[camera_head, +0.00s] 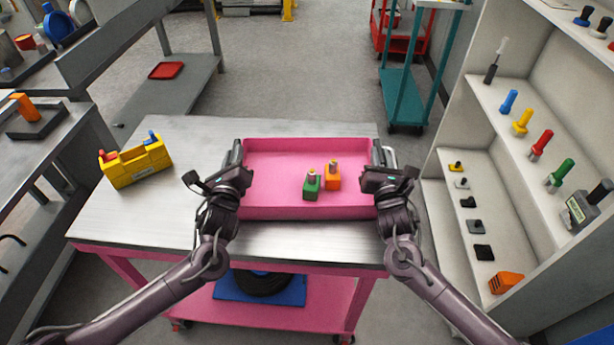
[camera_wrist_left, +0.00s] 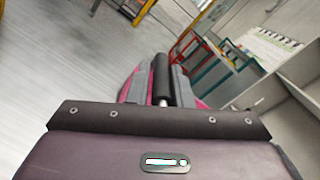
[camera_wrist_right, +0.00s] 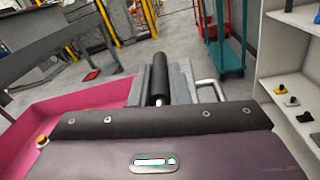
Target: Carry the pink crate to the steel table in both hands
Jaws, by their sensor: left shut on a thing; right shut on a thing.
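The pink crate (camera_head: 260,211) is over the steel-topped table (camera_head: 150,214) in the head view, near its right end. I cannot tell whether its base touches the top. The fingertips are partly hidden. The crate's pink wall also shows in the right wrist view (camera_wrist_right: 70,112). In the left wrist view, dark gripper parts hide most of it.
A yellow tote (camera_head: 137,164) stands on the steel top left of the crate. A shelf unit with tools (camera_head: 520,100) is close on the right. Grey benches (camera_head: 60,150) are at the left. A teal trolley (camera_head: 405,95) stands behind right. Open floor (camera_head: 290,70) lies beyond the table.

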